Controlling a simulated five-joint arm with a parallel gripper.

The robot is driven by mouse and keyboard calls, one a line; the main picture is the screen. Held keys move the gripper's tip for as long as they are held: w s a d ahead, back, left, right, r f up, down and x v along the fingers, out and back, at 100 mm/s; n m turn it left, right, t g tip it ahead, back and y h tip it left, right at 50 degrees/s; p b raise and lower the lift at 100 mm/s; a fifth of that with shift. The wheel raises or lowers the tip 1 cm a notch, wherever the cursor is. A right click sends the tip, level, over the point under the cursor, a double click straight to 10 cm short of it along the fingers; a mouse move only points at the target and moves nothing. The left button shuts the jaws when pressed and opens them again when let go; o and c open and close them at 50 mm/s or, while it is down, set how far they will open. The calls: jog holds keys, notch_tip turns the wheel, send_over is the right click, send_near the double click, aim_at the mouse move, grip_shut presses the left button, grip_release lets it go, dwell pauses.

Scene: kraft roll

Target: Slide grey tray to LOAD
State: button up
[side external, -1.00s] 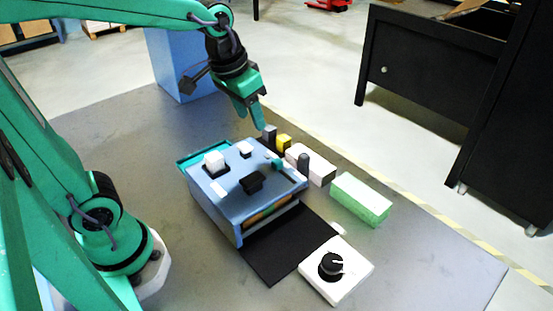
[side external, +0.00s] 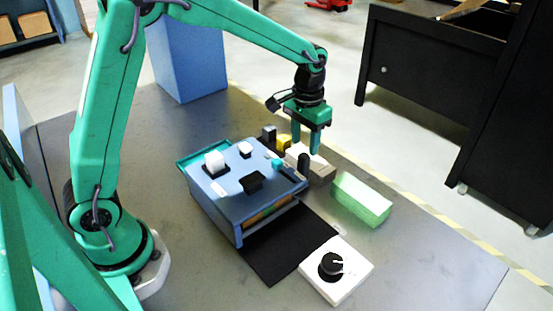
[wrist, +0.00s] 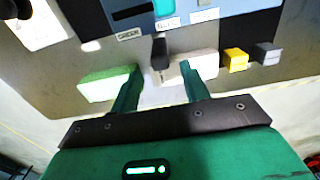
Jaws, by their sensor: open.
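A blue box-shaped station (side external: 232,208) stands on the table, with knobs and a white cube on top and a teal tray (side external: 192,158) sticking out at its far left side. I cannot make out a grey tray or the word LOAD for certain. A dark grey upright post (side external: 303,162) rises at the station's right edge; it also shows in the wrist view (wrist: 159,50). My gripper (side external: 305,152) is open, pointing down just above and around the post's place. In the wrist view the fingertips (wrist: 160,70) lie either side of the post, and contact cannot be told.
A white block (side external: 322,172), green block (side external: 360,199), yellow block (side external: 284,141) and dark grey block (side external: 268,133) stand along the station's right side. A black mat (side external: 285,248) and a white panel with a black dial (side external: 350,285) lie in front. A blue box (side external: 188,60) stands behind.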

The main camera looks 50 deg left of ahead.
aim_at(304, 164)
jog(key=shift+f, duration=0.1)
jog(key=shift+f, duration=3.85)
grip_shut()
